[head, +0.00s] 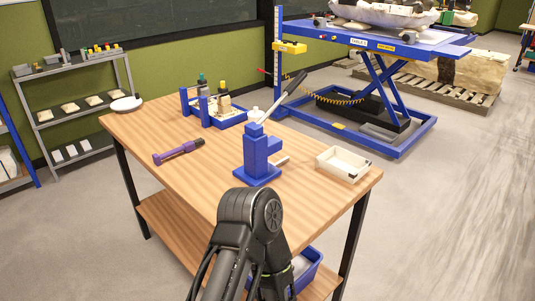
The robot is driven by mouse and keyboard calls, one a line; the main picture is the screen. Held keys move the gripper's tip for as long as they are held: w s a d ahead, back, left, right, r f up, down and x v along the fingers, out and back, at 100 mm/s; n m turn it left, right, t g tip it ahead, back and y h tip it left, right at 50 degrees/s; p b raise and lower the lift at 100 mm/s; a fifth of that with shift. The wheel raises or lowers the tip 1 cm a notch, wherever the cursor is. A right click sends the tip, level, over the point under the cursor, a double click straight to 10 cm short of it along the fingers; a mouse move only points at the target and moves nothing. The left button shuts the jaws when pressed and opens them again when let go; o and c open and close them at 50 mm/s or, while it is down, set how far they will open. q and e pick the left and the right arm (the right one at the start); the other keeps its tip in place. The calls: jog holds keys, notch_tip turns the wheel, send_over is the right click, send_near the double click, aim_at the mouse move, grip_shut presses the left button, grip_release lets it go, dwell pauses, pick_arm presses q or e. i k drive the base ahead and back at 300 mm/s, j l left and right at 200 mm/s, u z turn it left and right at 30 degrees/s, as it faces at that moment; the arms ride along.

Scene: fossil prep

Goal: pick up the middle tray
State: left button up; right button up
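One white open tray (343,164) sits on the right end of the wooden table, with pale contents. On the grey rack at the left, a row of several small pale items (70,107) lies on the middle shelf. Below them lie 3 small white flat pieces (71,151). I cannot tell which of these is the middle tray. A dark arm of mine rises at the bottom centre and bends down again in front of the table. No gripper fingers show in the head view.
A blue bin (308,268) is below. A blue lift table (378,39) stands behind. Floor at right is clear.

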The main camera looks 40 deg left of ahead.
aim_at(346, 165)
jog(key=i+l+u, duration=0.15)
jog(key=u, duration=0.25)
jog(key=i+l+u, duration=0.2)
jog(key=u, duration=0.25)
jog(key=i+l+u, duration=0.1)
jog(key=l+u, duration=0.15)
jog(key=u, duration=0.15)
jog(key=l+u, duration=0.4)
jog(key=i+l+u, duration=0.1)
jog(key=u, duration=0.35)
jog(key=l, duration=0.1)
